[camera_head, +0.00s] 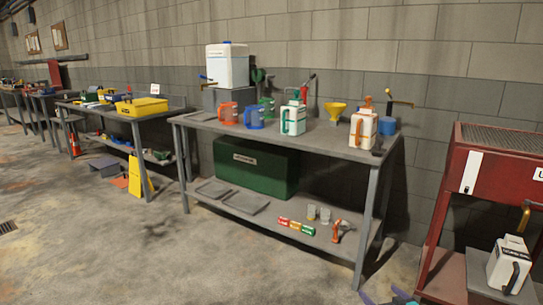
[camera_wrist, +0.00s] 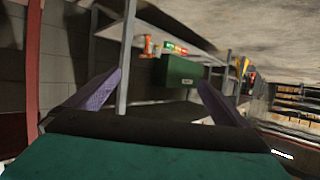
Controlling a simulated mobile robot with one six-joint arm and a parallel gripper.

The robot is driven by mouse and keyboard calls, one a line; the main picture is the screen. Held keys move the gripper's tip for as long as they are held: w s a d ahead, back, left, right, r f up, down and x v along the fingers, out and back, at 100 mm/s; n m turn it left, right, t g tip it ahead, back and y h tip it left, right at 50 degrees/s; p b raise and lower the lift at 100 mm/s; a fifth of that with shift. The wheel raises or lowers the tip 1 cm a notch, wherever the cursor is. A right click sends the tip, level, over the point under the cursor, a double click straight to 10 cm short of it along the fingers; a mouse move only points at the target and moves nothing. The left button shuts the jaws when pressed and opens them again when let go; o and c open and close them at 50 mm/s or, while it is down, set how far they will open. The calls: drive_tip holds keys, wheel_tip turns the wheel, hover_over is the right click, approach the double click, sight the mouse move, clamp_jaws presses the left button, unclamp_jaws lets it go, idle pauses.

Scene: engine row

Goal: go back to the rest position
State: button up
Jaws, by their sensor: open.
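My gripper (camera_wrist: 158,82) shows in the wrist view as two purple fingers spread wide apart with nothing between them. The green part of my gripper's body fills the bottom of that view. In the head view, a small teal and purple part of my gripper (camera_head: 388,298) shows at the bottom edge, low in front of the workbench (camera_head: 300,138); most of my arm is out of view. The wrist view is turned over, with the floor at the top. A green box (camera_wrist: 190,72) stands beyond the fingers, well apart from them.
The workbench bears jugs, a yellow funnel (camera_head: 335,110) and a white tank (camera_head: 227,65). Its lower shelf holds the green box (camera_head: 255,168) and small cans. A red stand (camera_head: 490,180) with a white jug (camera_head: 508,265) is at right. Open floor lies front left.

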drive_tip(key=s+a+f+n+g+y+p, duration=0.2)
drive_tip(key=s+a+g+p, duration=0.15)
drive_tip(key=a, duration=0.65)
drive_tip(key=s+a+f+n+g+y+p, duration=0.1)
drive_tip(key=s+a+f+g+y+p, duration=0.3)
drive_tip(key=a, duration=0.7)
drive_tip(key=s+a+n+h+p, duration=0.15)
drive_tip(key=s+a, duration=0.35)
drive_tip(key=a, duration=0.5)
drive_tip(key=s+a+f+g+p, duration=0.2)
drive_tip(key=s+a+g+p, duration=0.15)
drive_tip(key=s, duration=0.65)
drive_tip(key=s+a+f+g+p, duration=0.1)
drive_tip(key=s+a+g+p, duration=0.25)
drive_tip(key=s, duration=0.65)
drive_tip(key=s+d+m+g+h, duration=0.5)
drive_tip(key=s+d, duration=0.5)
drive_tip(key=s, duration=0.2)
drive_tip(key=shift+r+h, duration=0.2)
drive_tip(key=shift+h, duration=0.25)
drive_tip(key=shift+w+a+m, duration=0.1)
drive_tip(key=shift+m, duration=0.15)
